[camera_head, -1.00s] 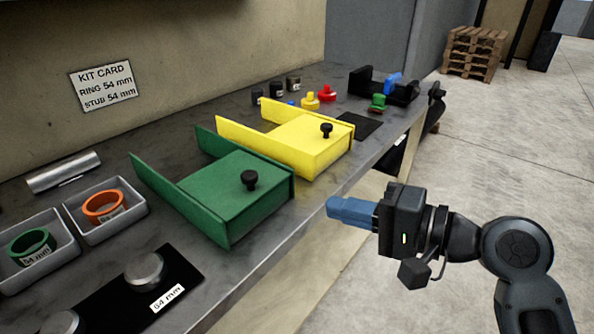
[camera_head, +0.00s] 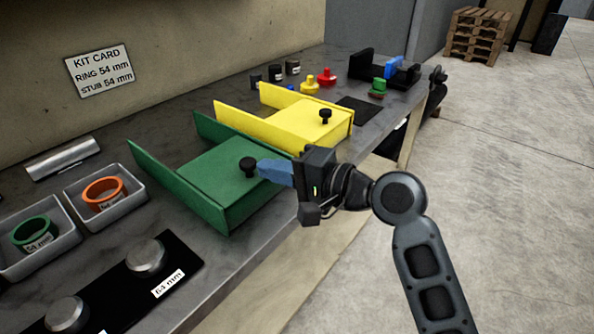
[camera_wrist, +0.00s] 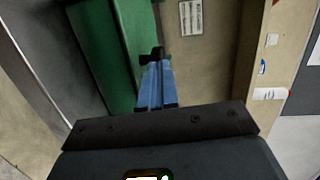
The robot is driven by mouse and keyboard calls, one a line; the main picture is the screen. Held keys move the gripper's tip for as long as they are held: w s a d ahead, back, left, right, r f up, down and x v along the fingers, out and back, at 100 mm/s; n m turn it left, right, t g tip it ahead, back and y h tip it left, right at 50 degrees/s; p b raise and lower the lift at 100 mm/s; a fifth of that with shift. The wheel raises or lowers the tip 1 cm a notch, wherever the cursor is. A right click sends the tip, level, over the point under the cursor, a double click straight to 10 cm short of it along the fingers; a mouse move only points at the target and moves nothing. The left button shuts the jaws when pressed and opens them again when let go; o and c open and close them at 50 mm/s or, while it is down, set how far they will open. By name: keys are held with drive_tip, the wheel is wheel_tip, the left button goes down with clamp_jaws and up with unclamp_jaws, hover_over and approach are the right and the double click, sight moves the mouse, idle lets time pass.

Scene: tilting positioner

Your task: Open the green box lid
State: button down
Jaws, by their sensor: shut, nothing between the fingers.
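The green box (camera_head: 203,208) stands on the grey workbench, and its flat green lid (camera_head: 215,180) lies over its top. A black knob (camera_head: 248,166) sticks up from the lid near its right edge. My gripper (camera_head: 262,169) has blue fingers that are shut and empty. The fingertips are right beside the knob, on its right side in the head view; whether they touch it I cannot tell. In the wrist view, the shut fingers (camera_wrist: 154,72) point at the dark knob (camera_wrist: 152,55), with the green box (camera_wrist: 122,45) behind and to the left.
A yellow box (camera_head: 300,125) with its own black knob stands just behind the green one. Grey trays with an orange ring (camera_head: 104,192) and a green ring (camera_head: 35,233) are at left. Metal stubs (camera_head: 146,257) stand in front on a black plate.

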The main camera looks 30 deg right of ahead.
sight(223, 158)
drive_tip(key=shift+w+a+f, duration=0.1)
drive_tip(key=shift+w+a, duration=0.2)
drive_tip(key=shift+w, duration=0.15)
drive_tip(key=x, duration=0.4)
drive_tip(key=d+r+x, duration=0.1)
drive_tip(key=x, duration=0.3)
drive_tip(key=w+p+x, duration=0.1)
drive_tip(key=x, duration=0.3)
drive_tip(key=shift+w+d+r, duration=0.2)
drive_tip(key=shift+w+r, duration=0.15)
